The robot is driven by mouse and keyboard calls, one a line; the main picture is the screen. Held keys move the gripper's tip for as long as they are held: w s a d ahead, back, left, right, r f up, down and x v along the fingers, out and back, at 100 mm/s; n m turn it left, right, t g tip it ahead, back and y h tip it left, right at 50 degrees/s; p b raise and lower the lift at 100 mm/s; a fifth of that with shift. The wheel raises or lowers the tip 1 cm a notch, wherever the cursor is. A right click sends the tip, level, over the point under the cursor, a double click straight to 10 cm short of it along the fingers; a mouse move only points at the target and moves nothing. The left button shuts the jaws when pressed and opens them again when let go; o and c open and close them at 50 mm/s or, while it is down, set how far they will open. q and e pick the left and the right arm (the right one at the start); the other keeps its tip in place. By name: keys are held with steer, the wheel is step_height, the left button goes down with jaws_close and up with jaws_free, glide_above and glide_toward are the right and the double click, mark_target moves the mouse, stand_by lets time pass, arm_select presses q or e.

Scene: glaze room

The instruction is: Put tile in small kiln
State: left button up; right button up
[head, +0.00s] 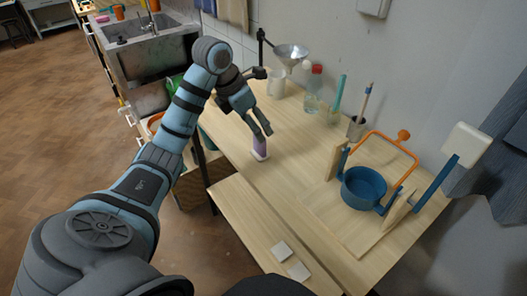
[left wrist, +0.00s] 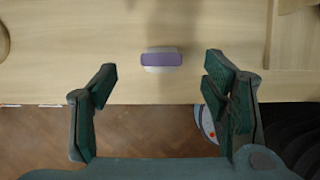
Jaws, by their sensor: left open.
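A small upright block, purple with a white base (head: 260,152), stands near the table's left edge; it may be the tile. My left gripper (head: 261,134) is just above it, pointing down at it. In the left wrist view the purple-and-white block (left wrist: 161,59) lies ahead of and between the spread fingers of the open left gripper (left wrist: 160,80), apart from both. Two flat pale square pieces (head: 281,250) (head: 298,271) lie on the lower front board. I cannot make out a small kiln. My right gripper is not in view.
The wooden table (head: 225,125) also holds a blue pot (head: 364,188) in an orange-handled frame, a brush cup (head: 356,128), a glass jar (head: 312,104) and a pale mug (head: 276,84). A sink (head: 140,40) stands at the back left. Bare tabletop lies right of the block.

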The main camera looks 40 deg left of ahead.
mark_target(264, 143)
arm_select(q)
steer(key=x, duration=0.3)
steer(key=shift+s+f, duration=0.15)
steer(key=shift+f, duration=0.2)
steer(key=x, duration=0.6)
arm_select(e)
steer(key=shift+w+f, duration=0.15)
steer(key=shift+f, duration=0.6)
arm_select(q)
steer(key=shift+c, duration=0.5)
steer(key=c, duration=1.4)
steer(key=shift+r, duration=0.15)
step_height(264, 143, up, 20)
steer(key=p, duration=1.2)
steer(key=shift+p, duration=0.35)
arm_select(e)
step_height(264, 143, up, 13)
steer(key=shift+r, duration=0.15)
